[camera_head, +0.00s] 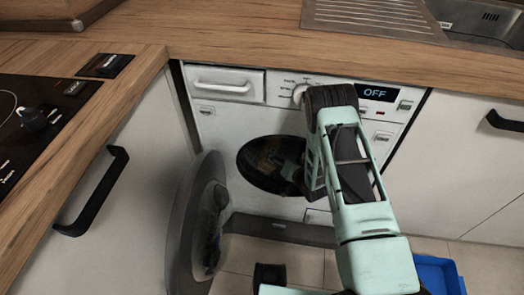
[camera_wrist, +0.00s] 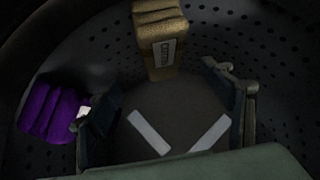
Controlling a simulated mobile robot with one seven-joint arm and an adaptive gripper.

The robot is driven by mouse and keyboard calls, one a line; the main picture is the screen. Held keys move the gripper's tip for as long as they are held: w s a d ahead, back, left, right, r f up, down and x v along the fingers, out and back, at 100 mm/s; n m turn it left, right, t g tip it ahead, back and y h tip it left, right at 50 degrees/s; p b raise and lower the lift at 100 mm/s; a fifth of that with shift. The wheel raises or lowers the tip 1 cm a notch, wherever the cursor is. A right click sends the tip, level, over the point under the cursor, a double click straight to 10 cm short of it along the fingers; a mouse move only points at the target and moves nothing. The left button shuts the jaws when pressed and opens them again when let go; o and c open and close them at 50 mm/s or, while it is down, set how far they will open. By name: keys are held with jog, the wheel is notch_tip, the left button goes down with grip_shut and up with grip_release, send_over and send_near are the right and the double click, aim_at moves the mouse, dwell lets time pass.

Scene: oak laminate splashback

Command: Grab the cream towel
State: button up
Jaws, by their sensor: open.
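The cream towel (camera_wrist: 160,45) is a folded, tan-looking bundle with a pale printed label. It stands in the washing machine drum, at the top middle of the wrist view. My gripper (camera_wrist: 162,88) is open, one finger on each side of the picture. The towel is beyond the fingertips, roughly centred between them, with nothing between the fingers. In the head view my arm reaches down to the drum opening (camera_head: 262,178), and my gripper is mostly hidden there. A dim yellowish patch shows inside, too dark to identify.
A purple folded towel (camera_wrist: 52,112) lies left of my left finger, close to it. The perforated drum wall (camera_wrist: 275,70) curves around. The washing machine door (camera_head: 190,235) stands open at the left of the opening. A blue container (camera_head: 440,275) is on the floor at right.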

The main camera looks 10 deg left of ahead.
aim_at(274, 148)
jog(key=b+x, duration=0.1)
jog(key=x, duration=0.3)
jog(key=shift+w+a+f+b, duration=0.1)
jog(key=shift+w+f+b, duration=0.15)
jog(key=shift+w+b, duration=0.1)
jog(key=shift+w+r+b+x, duration=0.15)
jog(key=shift+b+x, duration=0.3)
jog(key=shift+x, duration=0.5)
jog(key=shift+w+r+b+x, duration=0.1)
jog(key=shift+r+b+x, duration=0.1)
jog(key=shift+b+x, duration=0.5)
jog(key=shift+w+r+b+x, duration=0.1)
jog(key=shift+r+b+x, duration=0.15)
jog(key=shift+x, duration=0.9)
jog(key=shift+c, duration=0.3)
jog(key=c, duration=1.4)
